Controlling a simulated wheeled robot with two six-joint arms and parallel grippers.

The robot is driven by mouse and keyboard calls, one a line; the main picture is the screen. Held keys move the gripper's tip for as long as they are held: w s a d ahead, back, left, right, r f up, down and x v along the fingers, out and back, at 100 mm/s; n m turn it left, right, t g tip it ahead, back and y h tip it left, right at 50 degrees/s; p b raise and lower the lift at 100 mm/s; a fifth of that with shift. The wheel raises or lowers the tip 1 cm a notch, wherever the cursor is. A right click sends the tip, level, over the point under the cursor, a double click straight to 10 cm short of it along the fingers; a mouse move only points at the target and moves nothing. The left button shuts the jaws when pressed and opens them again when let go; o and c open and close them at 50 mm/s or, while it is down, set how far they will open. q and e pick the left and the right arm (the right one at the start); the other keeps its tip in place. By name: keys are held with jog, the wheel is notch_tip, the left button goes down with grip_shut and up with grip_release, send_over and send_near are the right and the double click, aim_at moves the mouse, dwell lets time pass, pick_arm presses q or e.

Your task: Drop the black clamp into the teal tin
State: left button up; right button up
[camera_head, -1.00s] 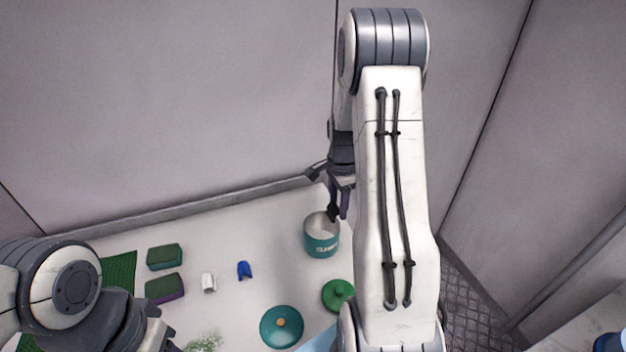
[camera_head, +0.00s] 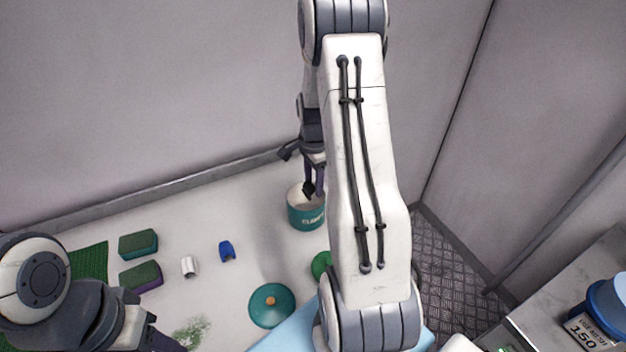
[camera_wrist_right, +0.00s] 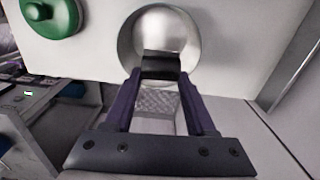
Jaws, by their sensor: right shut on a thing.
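The teal tin (camera_head: 306,217) stands open and upright on the pale table, with white lettering on its side. In the right wrist view its round pale inside (camera_wrist_right: 185,25) shows beyond the fingertips. My right gripper (camera_head: 312,186) is at the tin's mouth, pointing down. It is shut on the black clamp (camera_wrist_right: 161,67), held between the purple fingers over the tin's opening. The clamp also shows as a small dark shape in the head view (camera_head: 308,188). How far it sits above or inside the rim is unclear. My left gripper (camera_head: 152,338) is partly cut off at lower left; its jaws are unclear.
A green lid (camera_head: 321,265) lies near the tin, partly behind my right arm. A blue clip (camera_head: 227,251), a white piece (camera_head: 189,266) and two sponges (camera_head: 138,244) lie to the left. A wall rises behind the table.

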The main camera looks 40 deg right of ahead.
aim_at(313, 185)
jog(key=o, duration=1.4)
jog(key=shift+r, duration=0.1)
notch_tip(313, 185, up, 10)
jog(key=b, duration=0.1)
jog(key=shift+r, duration=0.2)
jog(key=shift+a, duration=0.15)
